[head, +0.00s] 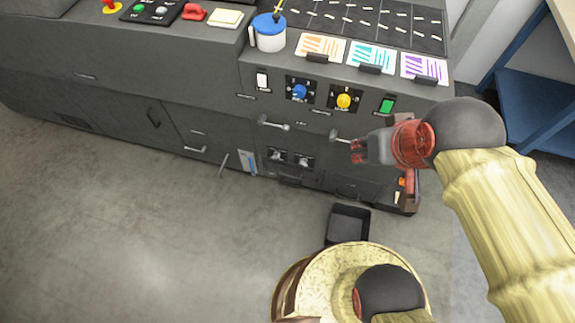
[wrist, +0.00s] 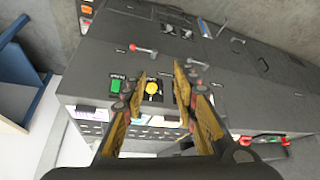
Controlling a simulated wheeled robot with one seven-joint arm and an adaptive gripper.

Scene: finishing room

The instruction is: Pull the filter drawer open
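The dark grey machine cabinet (head: 200,100) has several low panels and drawer fronts with small handles. One low front with a handle (head: 290,181) sits below two small latches, and another (head: 347,190) lies to its right. The labels are too small to read, so I cannot tell which one is the filter drawer. My gripper (head: 358,152) is in front of the cabinet's right part, near a lever handle (head: 340,138). In the wrist view my gripper (wrist: 165,75) has its fingers apart with nothing between them. Contact with the lever cannot be told.
A blue knob (head: 299,91), a yellow knob (head: 344,100) and a green switch (head: 386,105) are on the front. A black bin (head: 348,225) stands on the floor below. A blue shelf (head: 540,105) is at the right. The floor at left is clear.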

